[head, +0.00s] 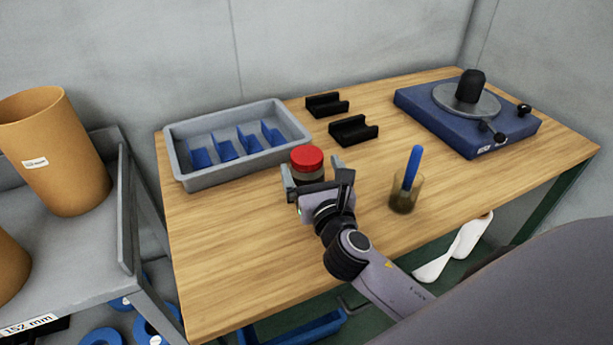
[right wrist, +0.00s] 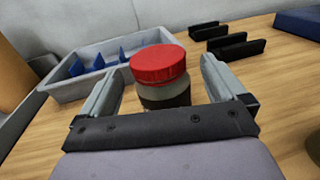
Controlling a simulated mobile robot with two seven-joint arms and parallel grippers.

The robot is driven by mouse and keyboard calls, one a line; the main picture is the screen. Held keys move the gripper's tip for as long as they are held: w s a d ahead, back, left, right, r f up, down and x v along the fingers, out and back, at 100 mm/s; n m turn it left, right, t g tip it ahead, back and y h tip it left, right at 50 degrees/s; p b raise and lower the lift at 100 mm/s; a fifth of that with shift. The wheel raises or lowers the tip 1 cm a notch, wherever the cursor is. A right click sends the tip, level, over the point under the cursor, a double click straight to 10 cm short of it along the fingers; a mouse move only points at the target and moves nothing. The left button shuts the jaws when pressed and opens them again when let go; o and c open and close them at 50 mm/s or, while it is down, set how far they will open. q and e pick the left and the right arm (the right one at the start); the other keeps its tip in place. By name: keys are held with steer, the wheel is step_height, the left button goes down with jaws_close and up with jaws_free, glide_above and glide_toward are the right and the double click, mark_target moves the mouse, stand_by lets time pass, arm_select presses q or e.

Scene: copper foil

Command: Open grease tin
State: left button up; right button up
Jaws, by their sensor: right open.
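The grease tin (head: 307,164) stands upright on the wooden table, with a red lid on a grey-green body with a dark lower band. The lid sits on the tin. In the right wrist view the tin (right wrist: 160,76) is between the fingers, with a gap visible on each side. My right gripper (head: 312,172) is open, one finger on either side of the tin; it also shows in the right wrist view (right wrist: 162,85). The base of the tin is hidden behind the gripper. My left gripper is not in view.
A grey tray (head: 178,165) with blue dividers lies just left of the tin. Two black holders (head: 353,130) stand behind it. A glass jar (head: 404,196) with a blue-handled brush stands to the right. A blue turntable unit (head: 430,112) is at the back right.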

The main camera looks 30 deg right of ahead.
steer(key=shift+x, duration=1.65)
steer(key=c, duration=1.8)
steer(key=shift+o, duration=0.2)
steer(key=shift+r, duration=0.15)
